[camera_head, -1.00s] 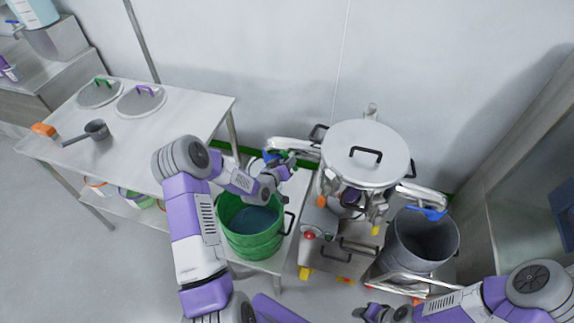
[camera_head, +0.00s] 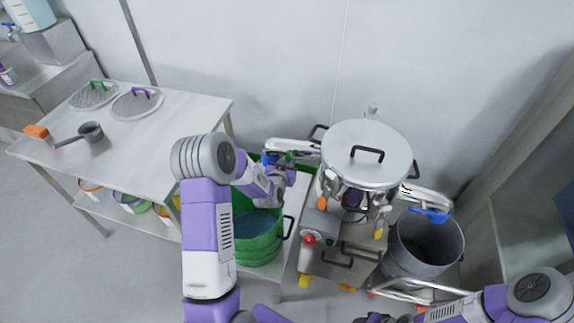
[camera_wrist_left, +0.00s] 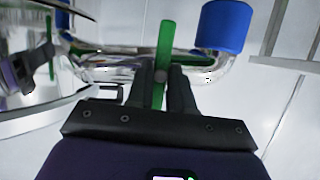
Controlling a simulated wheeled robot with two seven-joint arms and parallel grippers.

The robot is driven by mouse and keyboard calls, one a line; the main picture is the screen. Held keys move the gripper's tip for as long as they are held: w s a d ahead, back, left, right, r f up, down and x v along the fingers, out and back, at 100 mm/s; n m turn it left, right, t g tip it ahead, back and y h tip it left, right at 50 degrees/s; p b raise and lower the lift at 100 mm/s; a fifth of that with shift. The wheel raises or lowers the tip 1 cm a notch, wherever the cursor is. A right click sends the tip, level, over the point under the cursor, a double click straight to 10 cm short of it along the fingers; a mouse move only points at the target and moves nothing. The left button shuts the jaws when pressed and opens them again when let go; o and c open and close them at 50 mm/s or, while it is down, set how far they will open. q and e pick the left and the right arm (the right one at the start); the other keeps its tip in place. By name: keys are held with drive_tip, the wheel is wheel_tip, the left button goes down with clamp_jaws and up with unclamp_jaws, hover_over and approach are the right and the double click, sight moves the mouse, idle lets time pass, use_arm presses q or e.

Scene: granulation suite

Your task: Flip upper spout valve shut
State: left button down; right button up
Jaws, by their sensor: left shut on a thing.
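The upper spout (camera_head: 290,145) is a shiny metal pipe leaving the left side of the lidded steel vessel (camera_head: 366,135). Its blue end (camera_head: 269,159) also shows large in the left wrist view (camera_wrist_left: 225,27). A green valve lever (camera_wrist_left: 164,45) stands on the spout, upright in the left wrist view. My left gripper (camera_head: 287,163) is at this spout, with its two dark fingers (camera_wrist_left: 161,82) shut on the green lever, one on each side. In the head view the lever is mostly hidden by the gripper. My right gripper (camera_head: 374,318) is only partly visible at the bottom edge.
A green bucket (camera_head: 262,250) of liquid stands below the left spout, partly behind my left arm. A grey bin (camera_head: 428,245) stands under the right spout (camera_head: 428,200). A steel table (camera_head: 150,150) with two lids and a scoop is at left.

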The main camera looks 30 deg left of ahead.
idle(0.3)
use_arm(q)
drive_tip(key=c, duration=1)
unclamp_jaws()
drive_tip(key=shift+c, duration=0.2)
drive_tip(key=v, duration=0.7)
drive_tip(key=shift+s, duration=0.25)
drive_tip(key=shift+r, duration=0.15)
